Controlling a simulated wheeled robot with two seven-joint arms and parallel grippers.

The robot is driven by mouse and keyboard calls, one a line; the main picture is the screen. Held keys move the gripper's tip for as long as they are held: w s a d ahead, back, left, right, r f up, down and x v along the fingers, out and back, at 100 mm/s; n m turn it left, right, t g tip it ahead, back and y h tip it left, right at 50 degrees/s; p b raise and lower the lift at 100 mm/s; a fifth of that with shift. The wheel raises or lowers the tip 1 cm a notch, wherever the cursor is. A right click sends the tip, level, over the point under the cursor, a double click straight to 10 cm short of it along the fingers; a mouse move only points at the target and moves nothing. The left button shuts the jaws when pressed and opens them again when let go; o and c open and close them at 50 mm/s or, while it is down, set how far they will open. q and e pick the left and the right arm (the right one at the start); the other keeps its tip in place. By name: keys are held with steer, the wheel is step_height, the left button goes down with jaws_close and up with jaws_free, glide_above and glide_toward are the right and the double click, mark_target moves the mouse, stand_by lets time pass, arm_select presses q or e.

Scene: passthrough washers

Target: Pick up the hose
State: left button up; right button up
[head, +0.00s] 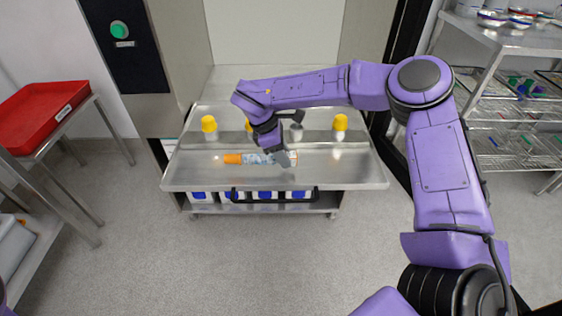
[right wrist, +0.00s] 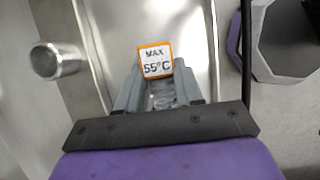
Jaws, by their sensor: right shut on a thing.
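A pale, clear-looking tube (head: 257,158) with an orange end (head: 232,158) lies across the steel trolley top. I cannot tell for sure whether it is the hose; no other hose stands out. My right gripper (head: 286,158) reaches down at the tube's right end. In the right wrist view, its grey fingers (right wrist: 160,93) are shut on a clear piece (right wrist: 161,97), seemingly part of this tube. An orange-edged label reading "MAX 55°C" (right wrist: 155,61) shows just beyond the fingertips. The fingers hide part of the held piece. My left gripper is out of view.
The steel trolley (head: 345,175) has yellow-capped things (head: 208,124) (head: 340,122) along its back and white and blue containers (head: 265,196) below. A black handle (head: 270,199) crosses its front. A red tray (head: 42,113) stands left, a wire rack (head: 500,108) right. The floor in front is clear.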

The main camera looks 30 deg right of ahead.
steer(key=s+a+r+b, duration=0.1)
steer(key=s+a+r, duration=0.8)
steer(key=s+r, duration=0.1)
steer(key=shift+s, duration=0.4)
